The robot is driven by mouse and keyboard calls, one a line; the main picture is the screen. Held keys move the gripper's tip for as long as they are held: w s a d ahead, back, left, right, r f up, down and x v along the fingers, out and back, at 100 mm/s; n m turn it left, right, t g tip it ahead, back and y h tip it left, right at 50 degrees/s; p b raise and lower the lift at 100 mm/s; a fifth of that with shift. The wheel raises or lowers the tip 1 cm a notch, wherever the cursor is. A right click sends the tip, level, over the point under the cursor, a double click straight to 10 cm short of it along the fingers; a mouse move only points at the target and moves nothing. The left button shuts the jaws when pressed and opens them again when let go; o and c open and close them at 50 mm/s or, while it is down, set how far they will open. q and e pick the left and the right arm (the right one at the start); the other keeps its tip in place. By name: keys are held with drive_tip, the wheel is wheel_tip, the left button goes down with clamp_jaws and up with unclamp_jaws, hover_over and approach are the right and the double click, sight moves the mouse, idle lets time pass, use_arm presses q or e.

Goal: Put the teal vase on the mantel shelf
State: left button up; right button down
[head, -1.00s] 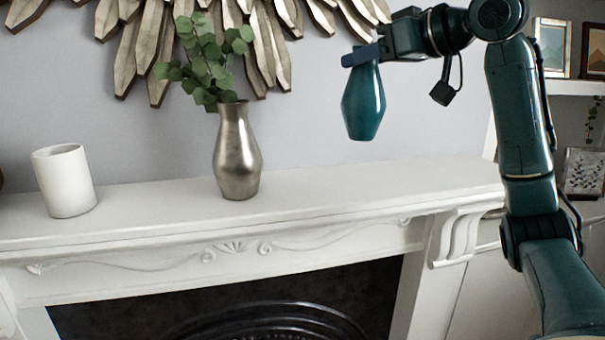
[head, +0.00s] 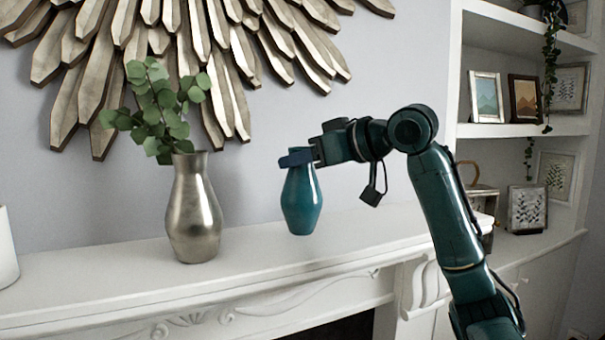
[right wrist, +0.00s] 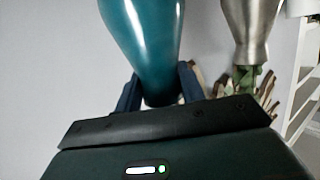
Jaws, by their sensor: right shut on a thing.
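The teal vase (head: 302,203) is upright over the right part of the white mantel shelf (head: 362,232). Its base overlaps the shelf top in the head view; I cannot tell whether it touches or hangs just above. My right gripper (head: 297,158) is shut on the vase's neck, coming in from the right. In the right wrist view the vase (right wrist: 143,40) shows upside down between the two fingers (right wrist: 160,92). My left gripper is not in view.
A silver vase (head: 194,215) with green leaves stands left of the teal vase, with a gap between. A white cup-like pot (head: 6,250) is at the far left. A sunburst decoration (head: 190,60) hangs above. Shelves with frames (head: 487,97) are at the right. The shelf's right end is clear.

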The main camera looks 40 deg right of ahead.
drive_tip(key=shift+f, duration=0.6)
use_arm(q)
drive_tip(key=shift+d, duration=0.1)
use_arm(e)
drive_tip(key=shift+r, duration=0.1)
drive_tip(key=c, duration=0.9)
unclamp_jaws()
drive_tip(key=shift+o, duration=0.2)
use_arm(q)
drive_tip(key=b, duration=0.1)
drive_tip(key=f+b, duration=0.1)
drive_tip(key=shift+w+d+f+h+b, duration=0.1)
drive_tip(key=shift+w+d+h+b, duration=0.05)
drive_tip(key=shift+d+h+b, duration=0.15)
use_arm(e)
drive_tip(key=v, duration=1.2)
